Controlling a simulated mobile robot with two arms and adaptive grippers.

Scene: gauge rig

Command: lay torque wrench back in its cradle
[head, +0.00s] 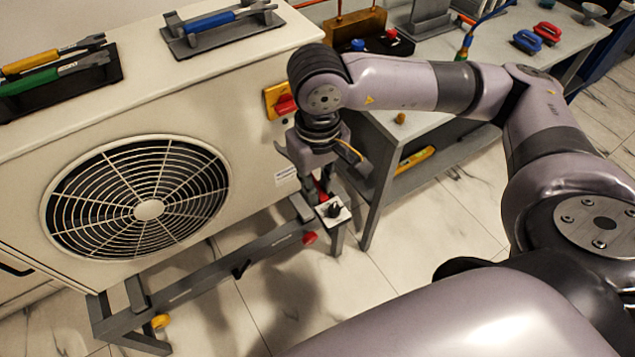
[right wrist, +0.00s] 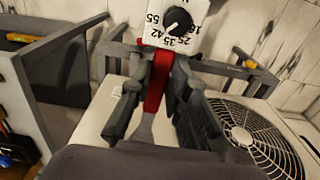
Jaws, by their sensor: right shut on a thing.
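My right gripper (head: 318,186) points down beside the right end of the white fan unit. In the right wrist view its fingers (right wrist: 162,100) are closed around the red grip of what looks like the torque wrench (right wrist: 157,85). A white block with a black dial and numbers (right wrist: 178,20) is at its far end; the block also shows in the head view (head: 334,212). A grey frame (head: 245,255) with upright ends runs low in front of the unit, close to the block. I cannot tell whether they touch, or whether this frame is the cradle. My left gripper is out of view.
The white fan unit (head: 262,55) carries a blue-handled wrench (head: 210,22) on a grey holder, and yellow (head: 32,62) and green (head: 30,82) tools on a black tray. A red knob on a yellow plate (head: 282,101) sits near my wrist. A bench (head: 468,75) stands behind my arm.

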